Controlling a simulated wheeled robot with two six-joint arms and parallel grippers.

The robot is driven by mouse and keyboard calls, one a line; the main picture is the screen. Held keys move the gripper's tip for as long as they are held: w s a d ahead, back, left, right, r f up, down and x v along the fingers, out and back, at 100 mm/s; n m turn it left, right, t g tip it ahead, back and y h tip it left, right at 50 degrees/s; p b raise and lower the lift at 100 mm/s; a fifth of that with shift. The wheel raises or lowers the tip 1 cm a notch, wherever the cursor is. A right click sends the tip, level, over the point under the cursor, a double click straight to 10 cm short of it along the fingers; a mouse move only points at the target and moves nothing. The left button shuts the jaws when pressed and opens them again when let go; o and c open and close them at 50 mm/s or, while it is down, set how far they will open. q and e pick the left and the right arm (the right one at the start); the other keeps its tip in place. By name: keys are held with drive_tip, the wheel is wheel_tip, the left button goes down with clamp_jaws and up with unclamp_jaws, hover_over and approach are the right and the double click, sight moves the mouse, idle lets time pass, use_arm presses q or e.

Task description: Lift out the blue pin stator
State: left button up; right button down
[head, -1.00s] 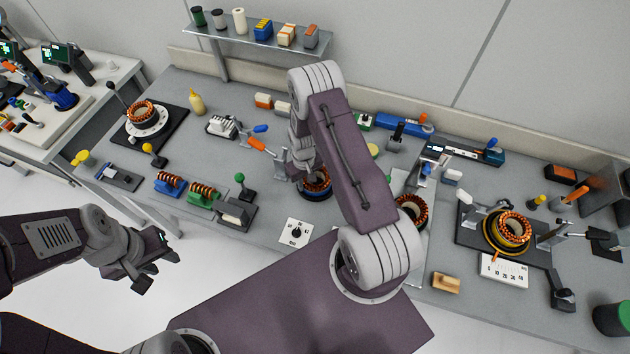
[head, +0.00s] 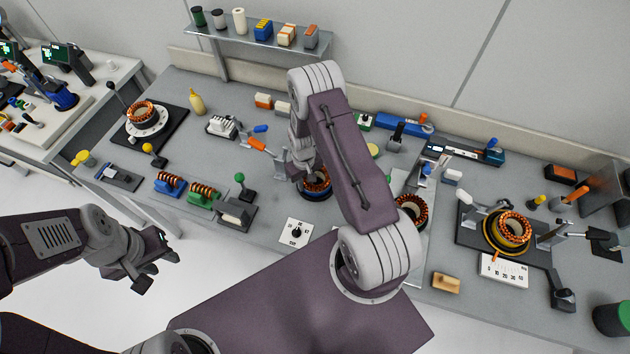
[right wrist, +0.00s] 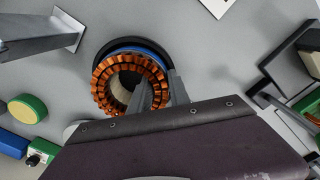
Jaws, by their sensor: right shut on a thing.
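The stator, a ring of copper windings (right wrist: 99,83) with a blue band (right wrist: 152,50), sits in a dark round seat (right wrist: 117,42) in the right wrist view. It also shows in the head view (head: 319,184), partly hidden by my right arm. My right gripper (right wrist: 161,92) is shut on the stator's wall, one finger inside the ring and one outside. Its fingers are mostly hidden by the arm in the head view. I cannot tell whether the stator is clear of the seat. My left gripper (head: 157,262) is open and empty, off the table's front left edge.
A fixture with another stator (head: 510,228) stands far right.

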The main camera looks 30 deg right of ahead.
drive_tip(key=shift+r, duration=0.3)
idle(0.5)
drive_tip(key=shift+r+p, duration=0.4)
drive_tip(key=shift+p, duration=0.1)
drive_tip(key=shift+r+p, duration=2.55)
drive_tip(key=shift+r, duration=0.9)
